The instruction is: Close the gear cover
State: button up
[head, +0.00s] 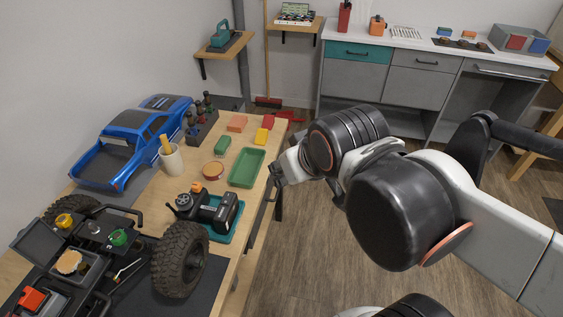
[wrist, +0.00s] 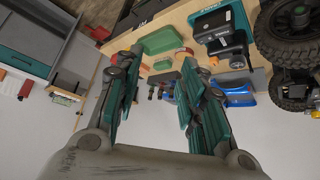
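The crawler chassis (head: 130,222) lies at the lower left of the head view, with a large black wheel (head: 180,260) at its near corner. A tan round gear (head: 70,262) shows in an open dark box on it. A dark flat panel (head: 40,243) stands raised beside that box; it looks like the gear cover, standing open, but I cannot be sure. My gripper (head: 280,175) is over the table's right edge, well apart from the chassis. In the wrist view my gripper (wrist: 160,72) is open and empty. Chassis wheels (wrist: 285,30) show at that view's right edge.
On the table are a blue truck body (head: 130,140), a cup (head: 171,160), a green tray (head: 247,167), a round dish (head: 213,169) and a black controller (head: 212,210) on a teal tray. A counter (head: 440,55) stands at the back.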

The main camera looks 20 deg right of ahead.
aim_at(38, 242)
jog(key=u, duration=1.95)
